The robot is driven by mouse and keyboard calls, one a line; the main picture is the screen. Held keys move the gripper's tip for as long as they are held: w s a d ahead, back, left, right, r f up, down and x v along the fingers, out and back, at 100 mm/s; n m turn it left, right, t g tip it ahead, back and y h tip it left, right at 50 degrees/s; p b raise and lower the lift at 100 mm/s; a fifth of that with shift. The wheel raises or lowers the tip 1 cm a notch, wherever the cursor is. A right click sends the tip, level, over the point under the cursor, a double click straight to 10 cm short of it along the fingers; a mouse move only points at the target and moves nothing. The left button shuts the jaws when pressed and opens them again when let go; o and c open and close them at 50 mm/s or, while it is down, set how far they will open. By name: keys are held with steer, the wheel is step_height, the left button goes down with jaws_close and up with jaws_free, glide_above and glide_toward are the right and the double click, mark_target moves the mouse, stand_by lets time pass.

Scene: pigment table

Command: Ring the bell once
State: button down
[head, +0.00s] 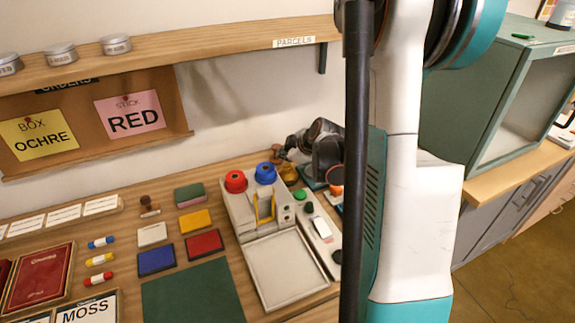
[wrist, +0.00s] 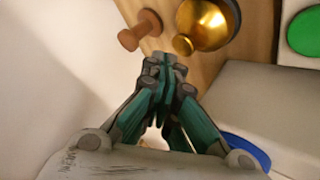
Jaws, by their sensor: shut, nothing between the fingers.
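The brass bell (wrist: 208,22) is a shiny gold dome with a small round button (wrist: 183,45) at the top of the wrist view. In the head view the bell (head: 288,173) shows partly, behind the machine with red and blue knobs. My gripper (wrist: 163,64) is shut and empty. Its fingertips appear just beside the bell's button; whether they touch it I cannot tell. In the head view my gripper (head: 296,143) is above and close to the bell.
A wooden-handled stamp (wrist: 140,30) stands left of the bell. A green button (wrist: 305,32) is at the right. In the head view, the grey machine (head: 245,215) stands in front, and a shelf (head: 200,42) runs along the wall above.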

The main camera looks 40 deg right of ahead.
mark_target(285, 166)
stand_by(0.3)
steer(key=shift+f+b, duration=0.45)
steer(key=shift+f+b, duration=0.5)
steer(key=shift+f, duration=0.05)
stand_by(0.7)
steer(key=shift+r, duration=0.2)
steer(key=shift+r+p, duration=0.7)
steer(key=shift+r, duration=0.1)
steer(key=shift+r, duration=0.1)
steer(key=shift+r+p, duration=1.85)
steer(key=shift+r, duration=0.65)
steer(key=shift+a, duration=0.1)
